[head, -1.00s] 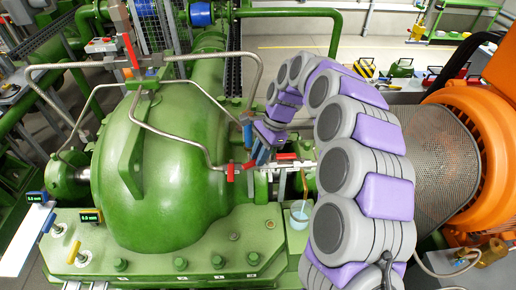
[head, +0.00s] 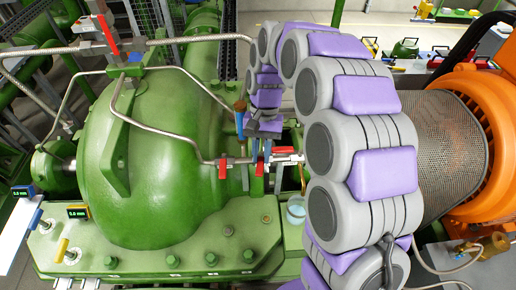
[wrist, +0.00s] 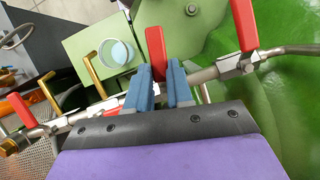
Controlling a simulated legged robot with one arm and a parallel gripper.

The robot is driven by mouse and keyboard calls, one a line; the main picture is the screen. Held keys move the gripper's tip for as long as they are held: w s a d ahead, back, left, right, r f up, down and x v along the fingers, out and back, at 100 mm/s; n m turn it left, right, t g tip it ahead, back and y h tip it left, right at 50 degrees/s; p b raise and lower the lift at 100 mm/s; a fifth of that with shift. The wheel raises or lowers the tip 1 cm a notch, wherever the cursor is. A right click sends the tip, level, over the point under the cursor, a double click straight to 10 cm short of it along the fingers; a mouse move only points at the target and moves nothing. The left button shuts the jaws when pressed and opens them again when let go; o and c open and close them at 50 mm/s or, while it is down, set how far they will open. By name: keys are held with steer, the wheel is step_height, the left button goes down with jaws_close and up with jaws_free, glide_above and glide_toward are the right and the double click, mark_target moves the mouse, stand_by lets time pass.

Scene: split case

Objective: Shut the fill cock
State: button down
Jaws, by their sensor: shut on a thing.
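A row of red-handled cocks sits on a thin metal pipe beside the green pump casing; I cannot tell by label which is the fill cock. My gripper (wrist: 160,77) has its two blue fingers either side of the middle red lever (wrist: 156,48) and is shut on it. That lever stands across the pipe and shows in the head view (head: 260,169) below my blue fingers (head: 267,150). Another red lever (wrist: 244,25) stands to the right in the wrist view, and a third (wrist: 22,109) to the left.
A clear cup of pale liquid (wrist: 117,53) stands by a brass tube (wrist: 85,72) close to my fingers. The green casing (head: 150,150) is left of the cocks. The mesh guard (head: 448,150) and orange motor (head: 498,150) are right of my arm.

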steer(key=shift+s+d+n+h, duration=0.15)
steer(key=shift+n+h, duration=0.35)
steer(key=shift+n, duration=0.6)
steer(key=shift+d, duration=0.1)
steer(key=c, duration=1)
jaws_free()
steer(key=shift+w+r, duration=0.3)
steer(key=shift+r, duration=0.25)
steer(key=p+v, duration=1)
steer(key=v, duration=0.6)
steer(key=shift+p, duration=0.3)
